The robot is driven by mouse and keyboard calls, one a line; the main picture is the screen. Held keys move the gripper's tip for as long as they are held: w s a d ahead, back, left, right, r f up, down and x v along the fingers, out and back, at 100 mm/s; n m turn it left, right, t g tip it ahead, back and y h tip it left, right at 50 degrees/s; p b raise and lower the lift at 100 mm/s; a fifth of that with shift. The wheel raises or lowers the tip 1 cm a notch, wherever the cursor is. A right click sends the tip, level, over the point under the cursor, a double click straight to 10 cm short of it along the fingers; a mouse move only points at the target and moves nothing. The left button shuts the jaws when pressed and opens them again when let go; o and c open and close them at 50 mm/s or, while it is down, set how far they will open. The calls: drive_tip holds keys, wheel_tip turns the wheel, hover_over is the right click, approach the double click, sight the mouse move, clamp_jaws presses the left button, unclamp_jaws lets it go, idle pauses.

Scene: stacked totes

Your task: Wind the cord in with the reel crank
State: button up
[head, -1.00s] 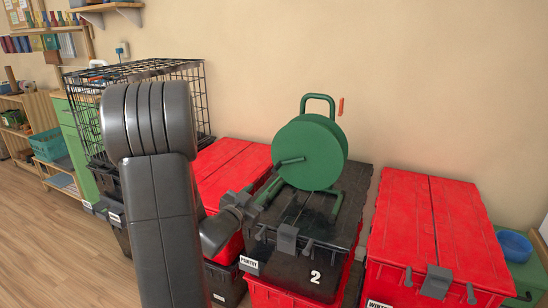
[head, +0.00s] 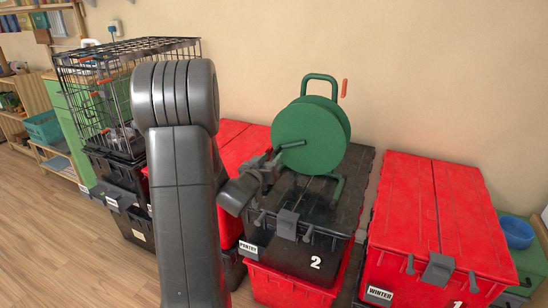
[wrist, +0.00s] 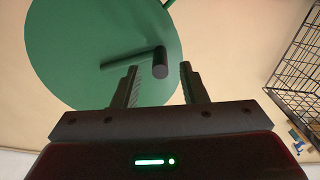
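A green cord reel (head: 308,140) with a loop handle on top stands on the black tote labelled PANTRY (head: 268,237). Its crank grip (head: 292,145) sticks out from the near face towards my gripper (head: 270,166). In the wrist view, the green disc (wrist: 85,45) fills the upper left. The dark end of the crank grip (wrist: 160,70) shows between the two fingertips of my gripper (wrist: 160,82), with a gap on each side. My gripper is open and empty. I cannot make out the cord.
A red tote labelled WINTER (head: 438,215) stands to the right. Another red tote (head: 240,135) is behind my arm to the left. A black wire crate (head: 95,90) sits on dark totes further left. An orange strip (head: 345,88) shows by the wall. The floor (head: 60,240) at left is clear.

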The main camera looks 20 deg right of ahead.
drive_tip(key=shift+x, duration=1.45)
drive_tip(key=shift+c, duration=0.5)
clamp_jaws()
drive_tip(key=shift+r, duration=0.2)
